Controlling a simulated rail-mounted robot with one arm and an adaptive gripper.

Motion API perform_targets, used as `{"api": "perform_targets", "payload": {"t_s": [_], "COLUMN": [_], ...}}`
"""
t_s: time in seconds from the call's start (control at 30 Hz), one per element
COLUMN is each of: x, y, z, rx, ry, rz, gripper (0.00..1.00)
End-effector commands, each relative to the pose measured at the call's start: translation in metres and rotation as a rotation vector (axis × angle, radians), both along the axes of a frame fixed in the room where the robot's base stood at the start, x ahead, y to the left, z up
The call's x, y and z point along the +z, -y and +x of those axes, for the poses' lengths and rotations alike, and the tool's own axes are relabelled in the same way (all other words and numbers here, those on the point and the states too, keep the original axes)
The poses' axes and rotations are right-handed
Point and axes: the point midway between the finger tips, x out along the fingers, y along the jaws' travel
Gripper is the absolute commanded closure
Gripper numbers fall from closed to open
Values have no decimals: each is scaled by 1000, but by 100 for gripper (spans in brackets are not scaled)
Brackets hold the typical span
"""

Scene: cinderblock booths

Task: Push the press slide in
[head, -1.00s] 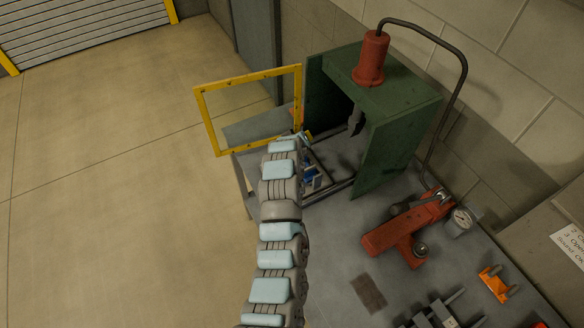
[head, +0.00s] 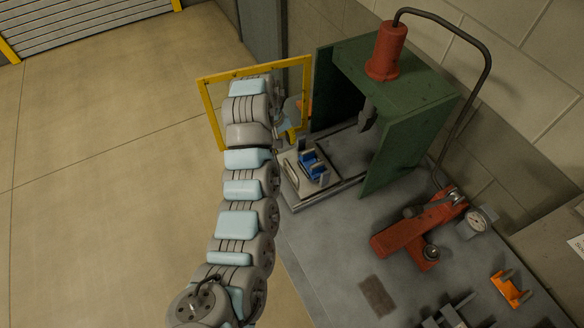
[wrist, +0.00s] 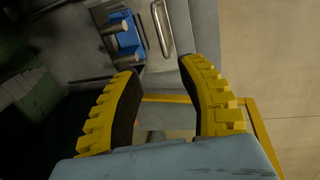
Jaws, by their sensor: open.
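The press slide (head: 327,191) is a flat grey plate on rails, drawn out at the open left side of the green press (head: 410,85). It carries a blue fixture (head: 312,165) with metal posts and has a bar handle at its outer edge. In the wrist view, the handle (wrist: 161,28) and the blue fixture (wrist: 125,32) lie just beyond the fingertips. My gripper (wrist: 160,68) is open and empty, with its yellow fingers apart and touching nothing I can make out. In the head view my arm mostly hides the gripper, near the yellow frame.
A yellow guard frame (head: 203,105) stands open behind my arm. A red ram cylinder (head: 386,50) with a hose tops the press. A red hand pump (head: 405,238), a gauge (head: 481,219) and an orange bracket (head: 510,289) sit on the grey bench. The floor at left is clear.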

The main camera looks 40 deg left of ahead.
Motion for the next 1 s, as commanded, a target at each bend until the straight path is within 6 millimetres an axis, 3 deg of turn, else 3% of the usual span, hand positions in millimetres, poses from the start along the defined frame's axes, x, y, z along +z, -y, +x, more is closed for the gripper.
{"api": "perform_targets", "payload": {"t_s": [0.07, 0.4, 1.0], "x": [-16, -53, -101], "y": [2, 4, 6], "z": [2, 10, 19], "rx": [-1, -1, 0], "ry": [-3, -2, 0], "rz": [0, -1, 3], "gripper": [60, 60, 60]}}
